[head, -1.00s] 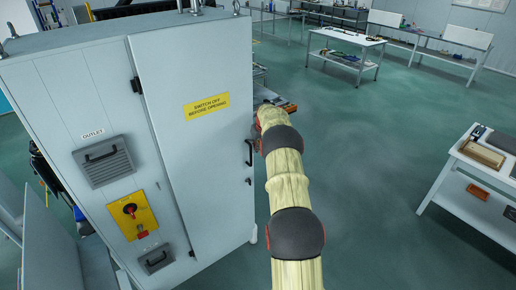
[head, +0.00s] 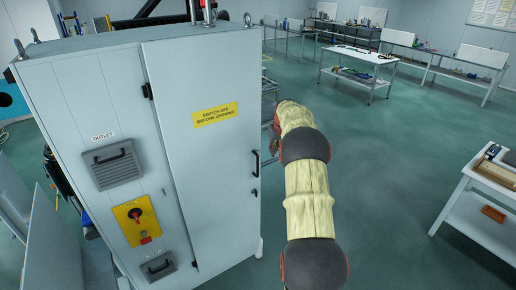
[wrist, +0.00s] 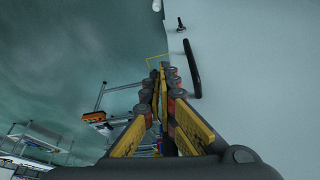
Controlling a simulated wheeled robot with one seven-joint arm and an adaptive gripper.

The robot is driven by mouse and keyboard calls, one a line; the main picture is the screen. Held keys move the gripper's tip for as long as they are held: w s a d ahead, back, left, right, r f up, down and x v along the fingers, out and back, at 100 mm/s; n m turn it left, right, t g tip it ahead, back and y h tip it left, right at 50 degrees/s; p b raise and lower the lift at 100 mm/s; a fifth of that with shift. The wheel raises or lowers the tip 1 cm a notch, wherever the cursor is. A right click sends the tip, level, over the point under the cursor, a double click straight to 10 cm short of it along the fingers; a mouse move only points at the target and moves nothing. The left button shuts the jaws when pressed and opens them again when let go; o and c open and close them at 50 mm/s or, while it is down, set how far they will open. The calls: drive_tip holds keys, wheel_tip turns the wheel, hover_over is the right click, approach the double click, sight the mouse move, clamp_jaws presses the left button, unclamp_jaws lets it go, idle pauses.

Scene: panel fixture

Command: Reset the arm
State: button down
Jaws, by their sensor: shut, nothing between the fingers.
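My arm (head: 308,185) reaches forward to the right of a grey cabinet (head: 205,150) in the head view. Its far end bends left toward the cabinet's right edge, and the gripper itself is hidden there. In the wrist view my gripper (wrist: 160,72) shows yellow and grey fingers drawn together with nothing between them. The black door handle (wrist: 192,68) lies just to the right of the fingertips, apart from them as far as I can see. The same handle (head: 256,166) shows on the cabinet door in the head view, and the door looks closed.
The cabinet front carries a yellow switch plate (head: 137,222) with a red knob, and an outlet vent (head: 116,163). A white table (head: 485,205) stands at the right and a workbench (head: 357,60) at the back. The green floor (head: 400,150) between them is clear.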

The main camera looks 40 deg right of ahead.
drive_tip(key=shift+s+r, duration=0.15)
drive_tip(key=s+a+f+m+g, duration=0.1)
drive_tip(key=s+a+f+m, duration=0.15)
drive_tip(key=s+f, duration=0.2)
drive_tip(key=s+a+r+n+b, duration=0.1)
drive_tip(key=s+a+b, duration=0.3)
drive_tip(key=a, duration=0.7)
drive_tip(key=s+a+r+g+y+b, duration=0.15)
drive_tip(key=s+a, duration=0.35)
drive_tip(key=a, duration=0.6)
drive_tip(key=s+a+r+n+b, duration=0.15)
drive_tip(key=s+a, duration=0.35)
drive_tip(key=a, duration=0.6)
drive_tip(key=s+a+f+n+t+b, duration=0.1)
drive_tip(key=s+a+n+t+b, duration=0.1)
drive_tip(key=s+a+b, duration=0.4)
drive_tip(key=s+a+f+n+t+b, duration=0.2)
drive_tip(key=s+a+b, duration=0.4)
drive_tip(key=a, duration=1)
drive_tip(key=s+n, duration=0.1)
drive_tip(key=s, duration=0.2)
drive_tip(key=shift+s+f, duration=0.25)
drive_tip(key=shift+f, duration=0.05)
